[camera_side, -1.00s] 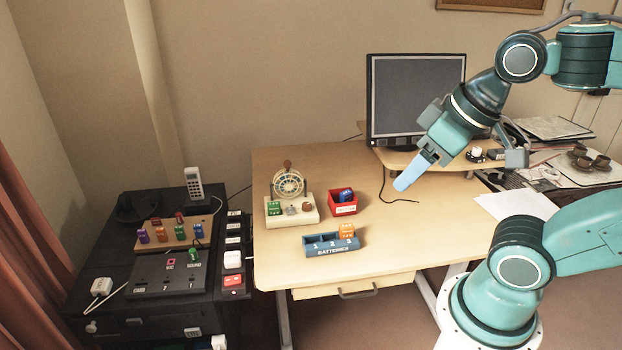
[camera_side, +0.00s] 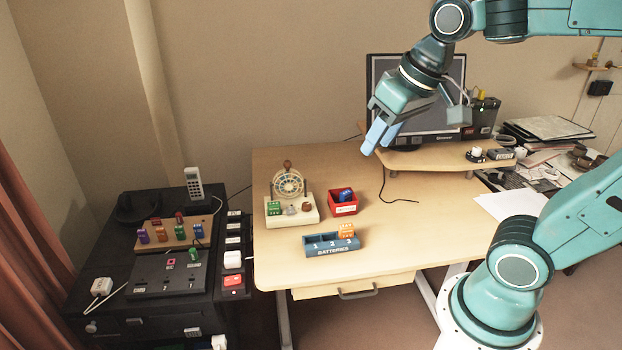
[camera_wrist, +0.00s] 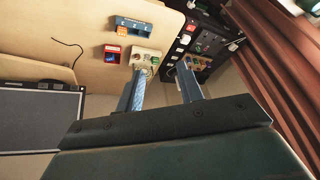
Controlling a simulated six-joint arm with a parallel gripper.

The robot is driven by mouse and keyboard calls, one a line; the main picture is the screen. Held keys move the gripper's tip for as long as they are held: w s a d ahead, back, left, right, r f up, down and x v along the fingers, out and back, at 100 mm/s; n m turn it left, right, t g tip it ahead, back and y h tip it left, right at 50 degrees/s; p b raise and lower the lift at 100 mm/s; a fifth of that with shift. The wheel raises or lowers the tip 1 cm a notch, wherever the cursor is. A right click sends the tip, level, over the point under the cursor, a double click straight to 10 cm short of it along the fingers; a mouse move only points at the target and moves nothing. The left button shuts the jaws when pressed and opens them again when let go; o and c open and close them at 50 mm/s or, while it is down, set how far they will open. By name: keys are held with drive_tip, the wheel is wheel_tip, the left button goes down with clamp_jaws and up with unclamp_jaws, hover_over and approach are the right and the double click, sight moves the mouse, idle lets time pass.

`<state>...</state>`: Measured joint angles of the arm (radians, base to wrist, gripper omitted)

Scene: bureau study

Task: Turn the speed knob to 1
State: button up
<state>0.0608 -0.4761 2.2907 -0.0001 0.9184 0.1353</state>
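The fan device (camera_side: 289,184) stands on a cream base (camera_side: 293,220) at the left of the desk. The base has a green block (camera_side: 274,208) at its left, a small grey knob (camera_side: 291,210) and a brownish round knob (camera_side: 307,206). Their markings are too small to read, and I cannot tell which is the speed knob or its setting. My gripper (camera_side: 379,145) is empty, above the desk in front of the monitor, well right of the device. In the wrist view its two fingers (camera_wrist: 166,66) stand apart, and the left one partly hides the cream base (camera_wrist: 152,55).
A red box (camera_side: 343,209) holding a blue block stands right of the device. The monitor (camera_side: 436,75) stands behind my gripper. The black cabinet (camera_side: 120,260) with switches is at the left.

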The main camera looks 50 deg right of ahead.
drive_tip(key=w+d+m+g, duration=0.1)
drive_tip(key=w+d+m, duration=0.25)
drive_tip(key=w, duration=0.75)
drive_tip(key=m+g, duration=0.4)
drive_tip(key=m, duration=0.4)
hover_over(306, 204)
wheel_tip(306, 204, down, 24)
drive_tip(key=shift+f, duration=0.15)
drive_tip(key=shift+f, duration=6.8)
drive_tip(key=c, duration=0.7)
